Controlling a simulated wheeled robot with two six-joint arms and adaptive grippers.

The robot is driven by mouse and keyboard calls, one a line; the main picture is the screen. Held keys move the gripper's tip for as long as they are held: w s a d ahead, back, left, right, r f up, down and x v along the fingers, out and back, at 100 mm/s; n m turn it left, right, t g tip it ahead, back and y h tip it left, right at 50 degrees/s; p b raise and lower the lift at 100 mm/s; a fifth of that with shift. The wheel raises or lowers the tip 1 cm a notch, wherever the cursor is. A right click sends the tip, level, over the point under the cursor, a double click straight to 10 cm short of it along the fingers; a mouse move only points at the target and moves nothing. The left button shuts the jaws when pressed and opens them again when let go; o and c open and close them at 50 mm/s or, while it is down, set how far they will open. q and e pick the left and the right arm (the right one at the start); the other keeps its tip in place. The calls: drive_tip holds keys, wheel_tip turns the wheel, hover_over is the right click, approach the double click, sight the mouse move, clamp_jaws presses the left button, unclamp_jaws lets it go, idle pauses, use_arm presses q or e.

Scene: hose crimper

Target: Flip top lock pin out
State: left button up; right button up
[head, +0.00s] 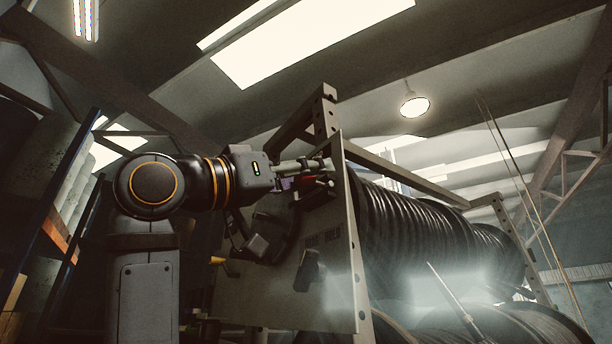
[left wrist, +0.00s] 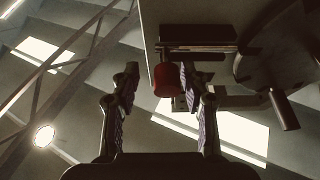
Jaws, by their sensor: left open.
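The top lock pin shows as a red knob (left wrist: 167,80) in the left wrist view, beside a dark bracket on the panel. In the head view a small red part (head: 309,179) shows near the top of the grey panel (head: 335,300), partly hidden by my gripper. My left gripper (head: 318,171) reaches to the panel's top edge from the left. In the left wrist view the left gripper (left wrist: 158,82) is open, its fingers on either side of the red knob. The knob sits close to the right finger; I cannot tell whether they touch. My right gripper is not in view.
Large reels of black hose (head: 430,235) stand in a metal frame behind the panel. A dark lever or handle (head: 309,271) sticks out lower on the panel. In the left wrist view, a dark round part with a peg (left wrist: 284,110) lies to the right of the knob.

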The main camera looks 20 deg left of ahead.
use_arm(q)
drive_tip(key=shift+a+f, duration=0.1)
drive_tip(key=shift+a, duration=0.05)
drive_tip(key=v, duration=1.1)
drive_tip(key=shift+s, duration=0.35)
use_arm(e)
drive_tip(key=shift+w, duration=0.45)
use_arm(q)
drive_tip(key=shift+a+f, duration=0.1)
drive_tip(key=shift+a, duration=0.1)
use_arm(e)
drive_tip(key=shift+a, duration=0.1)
